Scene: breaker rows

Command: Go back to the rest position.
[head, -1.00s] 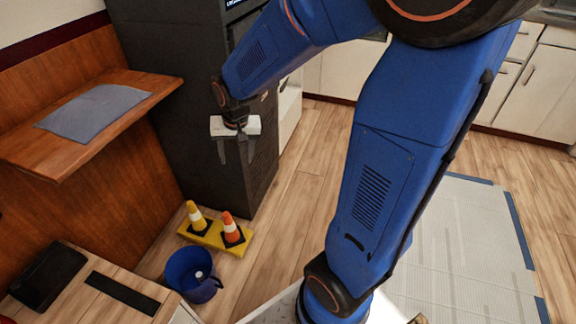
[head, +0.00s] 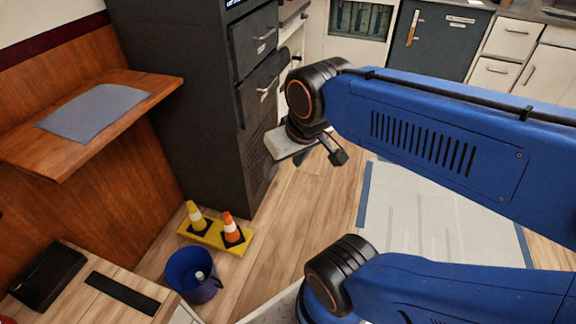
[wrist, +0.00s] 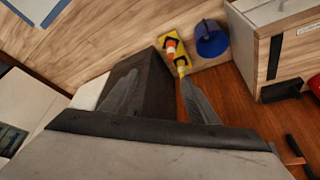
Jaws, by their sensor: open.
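My gripper (head: 324,152) hangs in the middle of the head view, in front of the dark cabinet's right side and above the wood floor. Its fingers are apart and nothing is between them. In the wrist view my gripper (wrist: 158,98) shows two separated fingers, with the dark cabinet (wrist: 156,92) behind them. My blue arm is folded, with links reaching to the right edge of the head view.
The dark cabinet (head: 180,90) with drawers stands behind. A wooden shelf (head: 150,88) bears a grey sheet (head: 92,112). Two cones on a yellow base (head: 215,237) and a blue bucket (head: 190,277) stand on the floor. A pale mat (head: 430,215) lies to the right.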

